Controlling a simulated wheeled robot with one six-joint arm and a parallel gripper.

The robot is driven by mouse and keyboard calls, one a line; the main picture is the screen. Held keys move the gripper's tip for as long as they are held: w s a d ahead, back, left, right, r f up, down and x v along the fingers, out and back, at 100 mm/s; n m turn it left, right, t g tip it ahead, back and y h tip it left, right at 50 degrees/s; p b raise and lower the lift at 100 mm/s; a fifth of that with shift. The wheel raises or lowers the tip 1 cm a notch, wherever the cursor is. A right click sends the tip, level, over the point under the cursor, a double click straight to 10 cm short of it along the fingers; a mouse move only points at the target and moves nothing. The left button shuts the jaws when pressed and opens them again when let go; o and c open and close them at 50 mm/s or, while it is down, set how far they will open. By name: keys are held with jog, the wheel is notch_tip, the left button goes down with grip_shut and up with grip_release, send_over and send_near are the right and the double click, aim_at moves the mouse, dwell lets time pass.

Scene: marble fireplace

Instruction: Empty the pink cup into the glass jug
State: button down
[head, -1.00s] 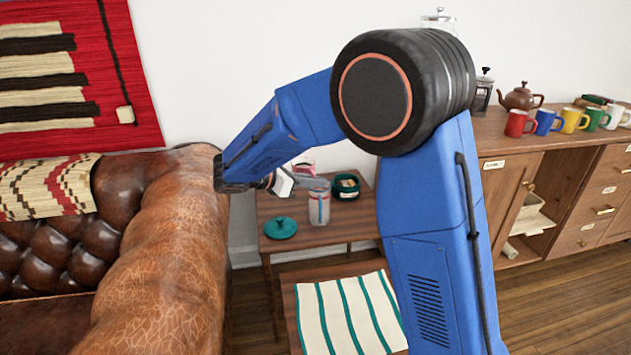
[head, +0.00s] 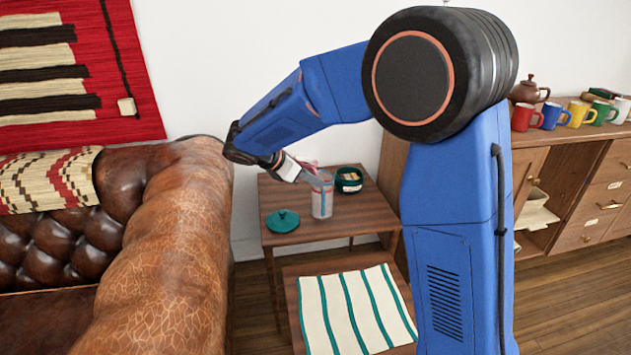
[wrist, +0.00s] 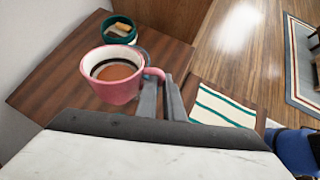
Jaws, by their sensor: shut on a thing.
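The pink cup (wrist: 112,86) holds brown liquid and hangs at my gripper (wrist: 162,82), which is shut on its handle. In the wrist view the cup looks roughly upright. In the head view only a little pink of the cup (head: 310,167) shows beside my gripper (head: 302,176). The glass jug (head: 322,203) stands upright on the small wooden table, with something reddish visible through its side. The cup and gripper overlap the jug's top in the head view; I cannot tell whether they touch. In the wrist view the jug is mostly hidden behind the cup.
A green lid (head: 283,221) lies on the small table (head: 372,213) left of the jug. A dark green bowl (head: 349,180) with pale pieces stands right behind it. A leather sofa (head: 180,240) is at the left, a striped cloth (head: 355,310) in front.

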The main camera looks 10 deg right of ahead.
jog(key=y, duration=0.1)
jog(key=g+y, duration=0.1)
jog(key=shift+r+y, duration=0.3)
jog(key=shift+r, duration=0.1)
jog(key=g+y, duration=0.1)
jog(key=y, duration=0.2)
jog(key=shift+r, duration=0.15)
jog(key=shift+a, duration=0.1)
jog(key=shift+g+y, duration=0.4)
jog(key=shift+y, duration=0.8)
dwell(0.5)
jog(key=shift+w+d+f+y, duration=0.15)
jog(key=shift+d+f+y, duration=0.15)
jog(key=shift+d+f, duration=0.1)
dwell(1.1)
jog(key=shift+w+d+g+y, duration=0.1)
jog(key=shift+d+g+y, duration=0.2)
jog(key=shift+y, duration=0.35)
jog(key=shift+w+d+g+y, duration=0.1)
jog(key=shift+d+g+y, duration=0.2)
jog(key=shift+y, duration=0.35)
dwell(2.4)
